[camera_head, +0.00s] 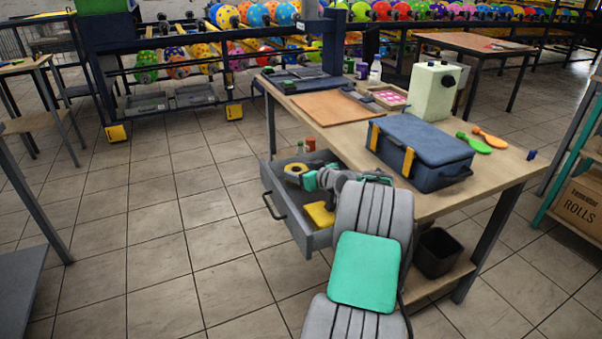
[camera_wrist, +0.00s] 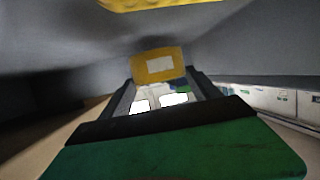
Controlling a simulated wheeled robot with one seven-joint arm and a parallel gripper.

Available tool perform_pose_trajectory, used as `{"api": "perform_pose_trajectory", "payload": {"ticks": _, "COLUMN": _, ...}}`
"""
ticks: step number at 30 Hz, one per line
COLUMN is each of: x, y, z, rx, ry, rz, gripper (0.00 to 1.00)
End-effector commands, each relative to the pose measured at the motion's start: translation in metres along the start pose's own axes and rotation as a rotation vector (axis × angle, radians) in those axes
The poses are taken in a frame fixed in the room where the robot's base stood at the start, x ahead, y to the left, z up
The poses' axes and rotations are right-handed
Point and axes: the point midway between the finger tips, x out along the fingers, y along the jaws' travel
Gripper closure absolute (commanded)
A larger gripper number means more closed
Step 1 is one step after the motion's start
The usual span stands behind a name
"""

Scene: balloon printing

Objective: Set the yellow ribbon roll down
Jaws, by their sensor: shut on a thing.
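The yellow ribbon roll (camera_head: 295,168) is at the tip of my gripper (camera_head: 308,179), over the open drawer (camera_head: 274,195) in the head view. In the wrist view the yellow roll (camera_wrist: 157,56), with a pale patch at its middle, is between the ends of the dark fingers (camera_wrist: 158,85). My gripper is shut on it. The roll is near the drawer's far end; I cannot tell whether it touches the drawer floor. My arm hides part of the drawer.
A yellow block-like thing (camera_head: 320,214) lies in the drawer's near part. Small bottles (camera_head: 310,144) stand near its far end. The table (camera_head: 508,170) above carries a blue toolbox (camera_head: 418,150), an orange board (camera_head: 327,107) and a pale machine (camera_head: 433,91). A black bin (camera_head: 437,253) is below.

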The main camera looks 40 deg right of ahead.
Motion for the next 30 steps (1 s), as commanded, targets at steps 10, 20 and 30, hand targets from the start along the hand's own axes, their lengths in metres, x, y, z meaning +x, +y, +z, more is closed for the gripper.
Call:
{"api": "perform_pose_trajectory", "payload": {"ticks": 10, "x": 0.002, "y": -0.002, "z": 0.014, "rx": 0.014, "ry": -0.016, "rz": -0.004, "gripper": 0.09}}
{"api": "perform_pose_trajectory", "payload": {"ticks": 20, "x": 0.001, "y": -0.003, "z": 0.011, "rx": 0.017, "ry": -0.019, "rz": -0.005, "gripper": 0.07}}
{"api": "perform_pose_trajectory", "payload": {"ticks": 30, "x": -0.059, "y": -0.001, "z": -0.003, "rx": 0.012, "ry": -0.011, "rz": -0.001, "gripper": 0.07}}
